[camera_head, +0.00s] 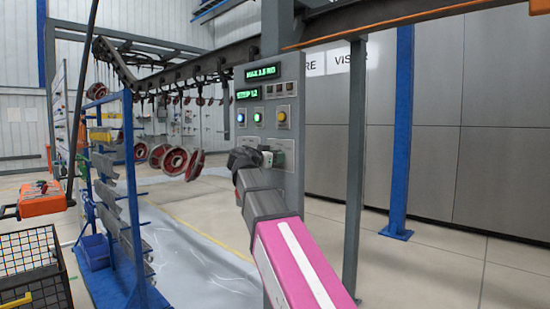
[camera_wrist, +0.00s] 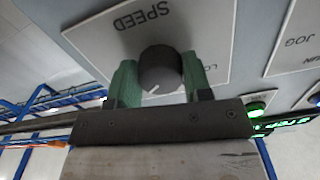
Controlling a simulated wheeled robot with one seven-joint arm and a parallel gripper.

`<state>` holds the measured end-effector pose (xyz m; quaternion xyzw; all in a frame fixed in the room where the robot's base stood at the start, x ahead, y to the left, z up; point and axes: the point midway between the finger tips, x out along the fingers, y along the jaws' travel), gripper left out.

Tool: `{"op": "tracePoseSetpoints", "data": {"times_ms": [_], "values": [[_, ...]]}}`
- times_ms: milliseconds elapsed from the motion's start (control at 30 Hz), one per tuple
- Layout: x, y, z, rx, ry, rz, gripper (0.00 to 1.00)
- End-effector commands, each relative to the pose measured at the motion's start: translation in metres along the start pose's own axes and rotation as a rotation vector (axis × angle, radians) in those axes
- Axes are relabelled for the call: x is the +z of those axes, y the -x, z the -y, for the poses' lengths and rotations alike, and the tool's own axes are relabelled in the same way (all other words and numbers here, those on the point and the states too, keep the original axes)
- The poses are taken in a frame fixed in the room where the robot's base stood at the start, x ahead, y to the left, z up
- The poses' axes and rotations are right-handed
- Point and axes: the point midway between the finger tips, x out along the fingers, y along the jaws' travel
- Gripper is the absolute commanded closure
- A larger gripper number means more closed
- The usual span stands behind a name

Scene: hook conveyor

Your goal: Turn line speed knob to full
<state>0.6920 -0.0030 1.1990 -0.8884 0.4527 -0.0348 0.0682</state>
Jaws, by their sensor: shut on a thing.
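The line speed knob (camera_wrist: 160,66) is round and dark, with a white pointer mark on its face. It sits on a pale plate marked SPEED (camera_wrist: 105,38), which appears upside down in the wrist view. Part of a label starting "LO" shows right of the knob. My gripper (camera_wrist: 160,76) has its two green fingers on either side of the knob and is shut on it. In the head view, my gripper (camera_head: 268,158) is at the lower part of the grey control panel (camera_head: 290,95), and it hides the knob there.
Above my gripper, the panel carries blue, green and yellow buttons (camera_head: 282,117) and two green-lit displays (camera_head: 262,73). A JOG plate (camera_wrist: 298,42) is beside the SPEED plate. A grey post (camera_head: 356,150) stands close right. Red wheels (camera_head: 173,160) hang from the conveyor at left.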

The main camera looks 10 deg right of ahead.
Motion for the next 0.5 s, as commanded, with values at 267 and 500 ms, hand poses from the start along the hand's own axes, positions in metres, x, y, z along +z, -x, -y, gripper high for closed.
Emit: {"op": "tracePoseSetpoints", "data": {"times_ms": [267,500], "values": [[0.0004,0.0003,0.0,0.0,-0.101,0.002,0.78],[0.0005,0.0004,0.0,0.0,-0.126,0.002,0.78]]}}
